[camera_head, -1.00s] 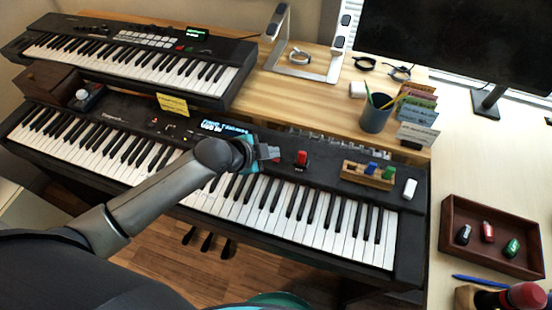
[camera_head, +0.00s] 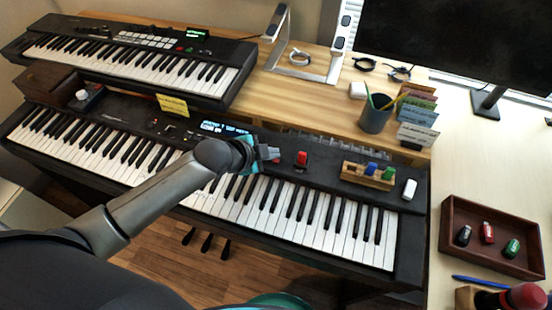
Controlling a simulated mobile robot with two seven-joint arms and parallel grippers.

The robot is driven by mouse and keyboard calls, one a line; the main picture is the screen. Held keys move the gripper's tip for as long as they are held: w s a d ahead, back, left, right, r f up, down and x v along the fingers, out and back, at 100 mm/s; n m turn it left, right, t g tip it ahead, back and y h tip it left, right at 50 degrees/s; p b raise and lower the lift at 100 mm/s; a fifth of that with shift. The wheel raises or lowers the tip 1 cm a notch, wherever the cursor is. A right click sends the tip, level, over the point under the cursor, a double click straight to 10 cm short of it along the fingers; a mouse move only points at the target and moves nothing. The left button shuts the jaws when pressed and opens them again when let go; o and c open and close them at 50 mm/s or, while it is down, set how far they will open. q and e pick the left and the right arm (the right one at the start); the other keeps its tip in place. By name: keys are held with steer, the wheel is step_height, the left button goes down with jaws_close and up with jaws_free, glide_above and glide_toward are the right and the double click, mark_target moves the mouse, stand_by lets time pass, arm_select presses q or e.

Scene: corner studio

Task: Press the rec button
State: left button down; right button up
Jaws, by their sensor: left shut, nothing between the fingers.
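The lower black keyboard (camera_head: 350,212) runs across the middle, with a lit blue-white display (camera_head: 222,128) on its panel. My left gripper (camera_head: 271,153) is shut and empty, over that panel right of the display. A small red spot (camera_head: 277,160), perhaps a button, shows right at its fingertips; I cannot tell whether they touch it. A larger red object (camera_head: 301,158) stands on the panel just to the right. No rec label is readable. The gripper and forearm hide part of the panel and keys. My right gripper is not in view.
A second keyboard (camera_head: 140,58) sits behind left. A wooden holder (camera_head: 352,179) with coloured pieces and a white piece (camera_head: 409,189) are on the panel's right end.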

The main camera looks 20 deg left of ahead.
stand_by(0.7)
arm_select(q)
steer(key=shift+f, duration=0.45)
steer(key=shift+f, duration=0.3)
stand_by(0.4)
steer(key=shift+r, duration=0.1)
steer(key=shift+r+p, duration=0.65)
steer(key=shift+p, duration=0.15)
step_height(320, 180, up, 5)
steer(key=p, duration=0.5)
stand_by(0.3)
